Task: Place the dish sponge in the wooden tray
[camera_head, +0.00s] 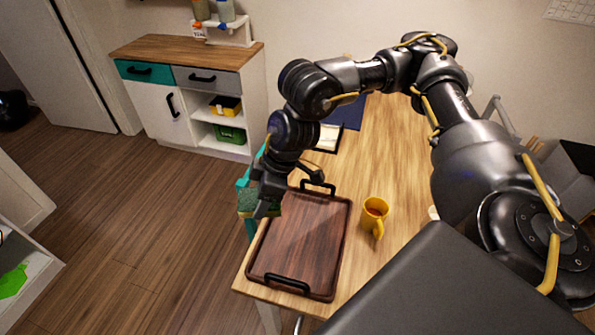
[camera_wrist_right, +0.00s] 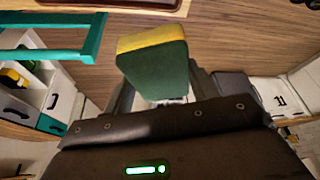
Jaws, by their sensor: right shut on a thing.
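The dish sponge (camera_wrist_right: 158,62), dark green with a yellow layer, is held between the fingers of my right gripper (camera_wrist_right: 162,92). In the head view the sponge (camera_head: 246,199) shows partly at the left side of the right gripper (camera_head: 262,203). The gripper is shut on it, near the left edge of the table and beside the wooden tray. The tray (camera_head: 300,240) is dark brown with raised rims and two black handles, and its floor is empty. A strip of the tray (camera_wrist_right: 125,4) shows at the top of the wrist view. My left gripper is out of view.
A yellow mug (camera_head: 374,214) with a dark drink stands just right of the tray on the wooden table (camera_head: 390,160). A teal chair (camera_wrist_right: 60,45) is at the table's left side. A white cabinet (camera_head: 160,105) stands against the back wall. The floor to the left is clear.

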